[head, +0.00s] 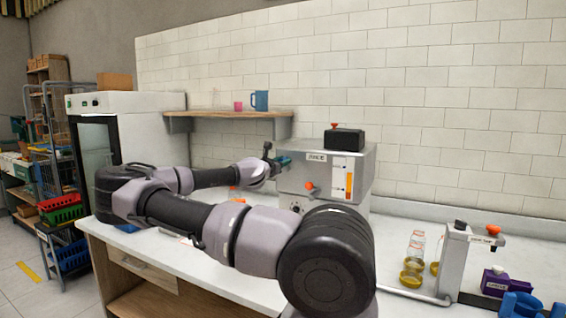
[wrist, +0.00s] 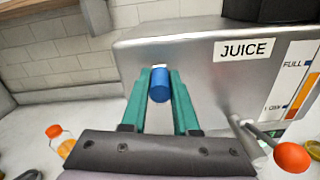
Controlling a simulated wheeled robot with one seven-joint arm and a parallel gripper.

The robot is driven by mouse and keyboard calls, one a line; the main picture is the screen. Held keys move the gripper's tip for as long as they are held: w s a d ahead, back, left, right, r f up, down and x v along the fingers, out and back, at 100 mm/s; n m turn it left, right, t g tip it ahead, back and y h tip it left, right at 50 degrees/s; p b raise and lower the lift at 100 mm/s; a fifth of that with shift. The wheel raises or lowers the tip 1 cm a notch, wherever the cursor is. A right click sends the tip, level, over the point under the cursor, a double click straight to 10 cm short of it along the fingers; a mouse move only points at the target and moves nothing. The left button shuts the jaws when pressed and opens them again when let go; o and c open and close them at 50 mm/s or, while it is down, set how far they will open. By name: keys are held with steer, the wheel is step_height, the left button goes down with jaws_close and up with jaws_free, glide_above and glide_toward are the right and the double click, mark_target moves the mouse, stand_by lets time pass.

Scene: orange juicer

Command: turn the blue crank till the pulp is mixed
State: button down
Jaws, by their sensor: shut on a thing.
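The blue crank handle (wrist: 159,86) is a short blue cylinder at the side of the metal juicer. My gripper (wrist: 160,78) has its two teal fingers shut on it, one on each side. In the head view my gripper (head: 283,161) is at the left side of the juicer (head: 325,178), which is labelled JUICE. The crank's arm is hidden, and in the head view I cannot make out the handle clearly. The gauge (head: 349,180) on the juicer's front shows an orange column; it also shows in the wrist view (wrist: 297,85). The pulp inside is hidden.
A lever with an orange-red knob (wrist: 292,157) sticks out of the juicer's front. A wooden shelf (head: 225,114) with a blue jug (head: 260,100) is on the wall behind. Bottles (head: 415,250) and a metal stand (head: 455,262) are at the right of the counter.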

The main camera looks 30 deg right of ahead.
steer(key=shift+m, duration=0.3)
